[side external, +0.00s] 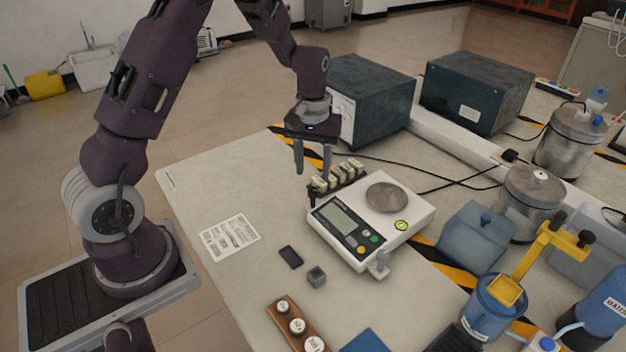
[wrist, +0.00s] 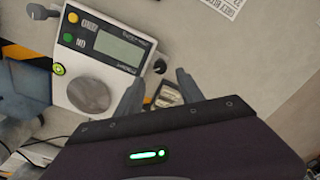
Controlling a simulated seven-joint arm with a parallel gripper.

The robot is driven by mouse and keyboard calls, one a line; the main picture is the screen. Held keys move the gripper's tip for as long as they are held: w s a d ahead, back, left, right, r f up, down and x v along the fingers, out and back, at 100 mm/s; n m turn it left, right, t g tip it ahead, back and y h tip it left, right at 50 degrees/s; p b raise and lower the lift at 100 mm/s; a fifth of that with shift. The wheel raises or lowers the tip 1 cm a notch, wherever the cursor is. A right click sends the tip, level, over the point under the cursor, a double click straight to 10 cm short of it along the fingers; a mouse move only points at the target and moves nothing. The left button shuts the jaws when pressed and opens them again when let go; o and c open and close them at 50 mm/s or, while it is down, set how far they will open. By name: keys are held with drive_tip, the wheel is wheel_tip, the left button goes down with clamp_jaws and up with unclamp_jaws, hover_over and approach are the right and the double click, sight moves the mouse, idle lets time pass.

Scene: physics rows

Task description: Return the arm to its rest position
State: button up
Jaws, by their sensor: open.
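My gripper (side external: 313,172) hangs pointing down from my arm above the far part of the bench, just behind and left of the white balance (side external: 403,222). Its two fingers are apart with nothing held between them. Below and beside the fingers is a dark rack (side external: 337,183) with several pale blocks in it; I cannot tell the exact gap. In the wrist view my gripper (wrist: 160,85) is open over part of that rack (wrist: 167,95), and the balance (wrist: 103,50) is to its left. The balance's round pan (side external: 386,197) looks empty.
A dark box (side external: 372,95) stands close behind my gripper, with another (side external: 478,88) further right. A small grey cube (side external: 317,276), a dark flat piece (side external: 290,257) and a printed sheet (side external: 230,236) lie in front. A wooden strip holds round weights (side external: 297,326). The bench's left part is mostly clear.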

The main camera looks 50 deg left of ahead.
drive_tip(key=shift+r, duration=0.65)
drive_tip(key=shift+d+r, duration=0.1)
drive_tip(key=shift+r, duration=0.15)
drive_tip(key=s+d+r+m+t, duration=0.1)
drive_tip(key=s+d+r+m, duration=0.15)
drive_tip(key=r, duration=0.45)
drive_tip(key=s+d+r+m+t, duration=0.1)
drive_tip(key=s+d+r, duration=0.3)
drive_tip(key=r, duration=0.2)
drive_tip(key=s+d+r+m+t, duration=0.1)
drive_tip(key=s+d+r+m, duration=0.1)
drive_tip(key=s, duration=0.7)
drive_tip(key=s+d+r+m+t, duration=0.2)
drive_tip(key=s+r, duration=0.1)
drive_tip(key=s, duration=0.6)
drive_tip(key=shift+d+r+t, duration=0.25)
drive_tip(key=shift+d+t, duration=0.05)
drive_tip(key=shift+c, duration=0.5)
